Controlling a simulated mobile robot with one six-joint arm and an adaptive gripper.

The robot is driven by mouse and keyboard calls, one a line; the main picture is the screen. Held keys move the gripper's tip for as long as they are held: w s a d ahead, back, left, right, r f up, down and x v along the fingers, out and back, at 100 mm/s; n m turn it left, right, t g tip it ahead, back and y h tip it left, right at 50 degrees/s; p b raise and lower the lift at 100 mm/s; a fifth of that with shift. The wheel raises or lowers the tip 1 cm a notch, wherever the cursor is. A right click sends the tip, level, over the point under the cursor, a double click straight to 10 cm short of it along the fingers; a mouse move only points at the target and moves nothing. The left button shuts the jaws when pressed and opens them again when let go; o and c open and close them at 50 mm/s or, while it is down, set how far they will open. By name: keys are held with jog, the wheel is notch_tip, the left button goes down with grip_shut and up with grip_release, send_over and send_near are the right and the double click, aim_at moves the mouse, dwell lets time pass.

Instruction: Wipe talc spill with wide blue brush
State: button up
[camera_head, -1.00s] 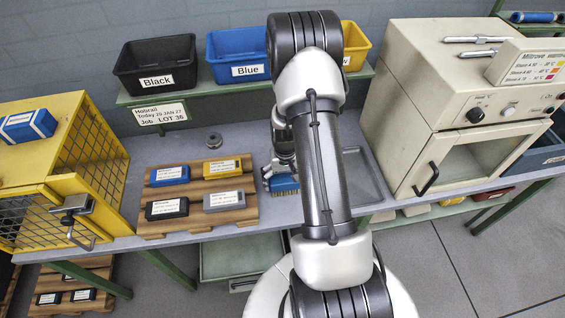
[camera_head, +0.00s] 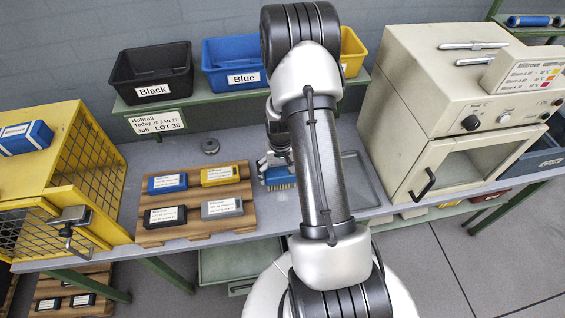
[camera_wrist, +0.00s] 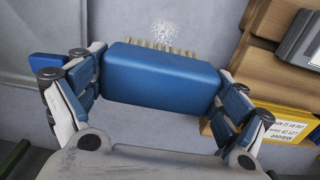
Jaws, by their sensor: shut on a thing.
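The wide blue brush (camera_wrist: 160,75) lies across between the fingers of my gripper (camera_wrist: 160,90) in the wrist view. My gripper is shut on its blue body, and the pale bristles show along its far edge. The talc spill (camera_wrist: 166,29), a white speckled patch on the grey bench, lies just beyond the bristles. I cannot tell whether the bristles touch the bench. In the head view the brush (camera_head: 279,177) is right of the wooden pallet, partly hidden by my arm.
The wooden pallet (camera_head: 190,234) with several coloured labelled blocks is close on the left of the brush. A grey tray (camera_head: 372,190) lies to the right, beside the beige oven (camera_head: 450,120). A shelf with black (camera_head: 152,76) and blue (camera_head: 232,64) bins stands behind.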

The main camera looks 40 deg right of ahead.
jog(key=shift+w+r+p, duration=0.2)
jog(key=shift+r+p, duration=0.2)
jog(key=shift+r, duration=0.45)
jog(key=shift+s+r+p, duration=0.1)
jog(key=shift+r+p, duration=0.65)
jog(key=shift+r, duration=0.5)
jog(key=shift+s+f, duration=0.1)
